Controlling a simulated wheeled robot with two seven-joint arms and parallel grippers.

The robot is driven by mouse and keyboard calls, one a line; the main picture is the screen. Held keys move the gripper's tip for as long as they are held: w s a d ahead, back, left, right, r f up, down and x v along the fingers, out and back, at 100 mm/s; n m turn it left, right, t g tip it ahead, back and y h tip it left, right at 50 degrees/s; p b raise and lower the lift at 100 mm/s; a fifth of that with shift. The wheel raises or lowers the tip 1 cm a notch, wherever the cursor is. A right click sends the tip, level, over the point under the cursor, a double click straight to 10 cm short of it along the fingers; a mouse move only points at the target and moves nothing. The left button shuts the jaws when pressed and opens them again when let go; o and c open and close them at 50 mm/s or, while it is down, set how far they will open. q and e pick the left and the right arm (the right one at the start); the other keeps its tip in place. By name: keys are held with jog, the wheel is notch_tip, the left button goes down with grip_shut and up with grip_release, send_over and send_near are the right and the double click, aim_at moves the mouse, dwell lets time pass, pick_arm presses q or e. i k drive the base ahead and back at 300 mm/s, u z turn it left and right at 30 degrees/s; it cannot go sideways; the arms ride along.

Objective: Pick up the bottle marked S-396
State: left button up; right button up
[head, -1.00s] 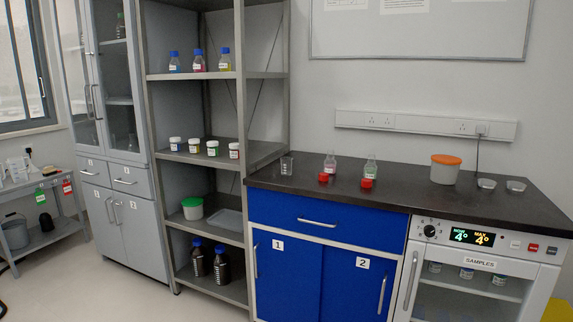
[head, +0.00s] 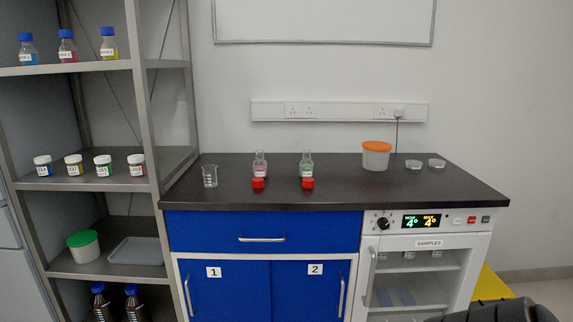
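No label reading S-396 can be made out. Small bottles (head: 409,254) stand behind the glass of the sample fridge (head: 440,215), on its upper shelf; their marks are too small to read. A clear bottle with pinkish contents (head: 260,166) and one with greenish contents (head: 306,166) stand open on the dark counter (head: 340,190). A red cap (head: 258,184) lies in front of the first and another red cap (head: 308,183) in front of the second.
A grey rack at left holds blue-capped bottles (head: 67,48), white-lidded jars (head: 74,165), a green-lidded tub (head: 84,246) and dark bottles (head: 133,303). The counter also has a beaker (head: 210,176), an orange-lidded tub (head: 376,156) and two small dishes (head: 437,163). Blue cabinet (head: 262,226) below.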

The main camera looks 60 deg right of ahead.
aim_at(306, 166)
jog(key=z, duration=0.6)
jog(key=i, duration=0.9)
jog(key=z, duration=0.8)
